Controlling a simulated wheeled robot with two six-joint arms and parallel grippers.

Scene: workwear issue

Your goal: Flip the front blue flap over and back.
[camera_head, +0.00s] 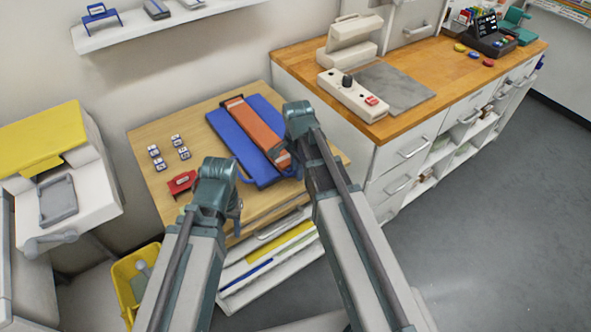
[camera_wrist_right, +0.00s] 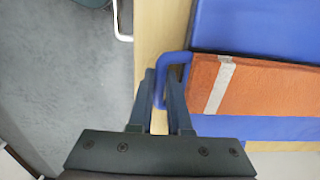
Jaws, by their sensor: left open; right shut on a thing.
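A flat blue board (camera_head: 222,128) lies on the wooden table, with a folded orange cloth (camera_head: 252,128) along its middle. Blue shows on both sides of the cloth. In the right wrist view the cloth (camera_wrist_right: 255,88) has a pale stripe, and a blue loop handle (camera_wrist_right: 161,78) stands out from the board's edge. My right gripper (camera_wrist_right: 163,78) is shut on this handle, one finger on each side of its bar. In the head view my right gripper (camera_head: 296,160) is partly hidden by its arm. My left gripper (camera_head: 236,206) is open and empty near the table's front edge.
A small red stand (camera_head: 181,182) and several small labelled blocks (camera_head: 175,141) are on the table's left. A wood-topped cabinet (camera_head: 440,62) with a white-and-red control box (camera_head: 347,95) stands to the right. A yellow bin (camera_head: 128,272) is at lower left.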

